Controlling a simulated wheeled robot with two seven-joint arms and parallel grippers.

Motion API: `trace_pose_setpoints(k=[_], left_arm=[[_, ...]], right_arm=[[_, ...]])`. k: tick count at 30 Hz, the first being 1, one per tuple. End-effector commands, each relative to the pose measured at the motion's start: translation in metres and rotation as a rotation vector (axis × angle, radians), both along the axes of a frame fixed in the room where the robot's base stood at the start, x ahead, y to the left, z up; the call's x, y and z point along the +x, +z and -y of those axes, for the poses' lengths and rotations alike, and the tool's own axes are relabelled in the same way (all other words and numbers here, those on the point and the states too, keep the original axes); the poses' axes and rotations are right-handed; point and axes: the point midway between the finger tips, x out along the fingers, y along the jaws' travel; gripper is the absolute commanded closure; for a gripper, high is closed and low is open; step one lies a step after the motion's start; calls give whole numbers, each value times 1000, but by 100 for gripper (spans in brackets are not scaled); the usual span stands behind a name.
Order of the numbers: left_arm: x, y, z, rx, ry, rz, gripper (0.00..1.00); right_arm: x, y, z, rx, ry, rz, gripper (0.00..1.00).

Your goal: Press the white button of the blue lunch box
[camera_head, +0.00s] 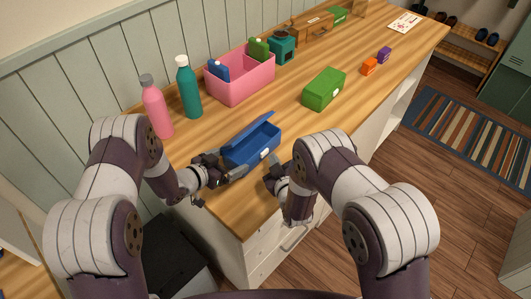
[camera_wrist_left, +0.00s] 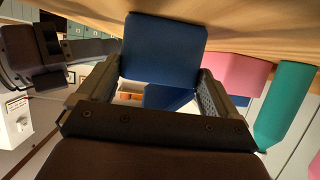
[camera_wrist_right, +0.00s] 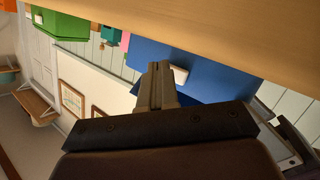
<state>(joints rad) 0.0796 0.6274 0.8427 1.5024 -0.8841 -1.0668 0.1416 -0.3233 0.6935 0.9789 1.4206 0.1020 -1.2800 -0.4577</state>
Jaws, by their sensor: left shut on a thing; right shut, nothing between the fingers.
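The blue lunch box (camera_head: 262,142) stands near the front edge of the wooden counter, and its lid looks partly raised. Its white button (camera_head: 264,153) is on the side facing me; it also shows in the right wrist view (camera_wrist_right: 180,75). My left gripper (camera_head: 232,172) is shut on the left end of the lunch box, which shows between its fingers in the left wrist view (camera_wrist_left: 165,45). My right gripper (camera_head: 272,164) is shut and empty, just in front of the button. In the right wrist view its fingertips (camera_wrist_right: 158,70) are beside the button; I cannot tell whether they touch.
A pink bin (camera_head: 240,88) holding blue and green items stands behind the lunch box. A pink bottle (camera_head: 157,110) and a teal bottle (camera_head: 188,92) stand at the left. A green box (camera_head: 324,90) lies further right. Bare counter lies between them.

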Motion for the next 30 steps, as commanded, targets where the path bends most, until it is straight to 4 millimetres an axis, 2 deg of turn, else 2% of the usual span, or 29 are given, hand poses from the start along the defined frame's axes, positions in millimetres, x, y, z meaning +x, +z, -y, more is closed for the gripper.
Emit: trace_pose_setpoints(k=[11, 24, 30], left_arm=[[0, 0, 0, 0, 1, 0, 46], [0, 0, -1, 1, 2, 1, 46], [0, 0, -1, 1, 2, 1, 46]], right_arm=[[-4, 0, 4, 1, -1, -1, 100], [-31, -1, 35, -1, -3, -2, 100], [-37, 0, 41, 1, -1, -1, 100]])
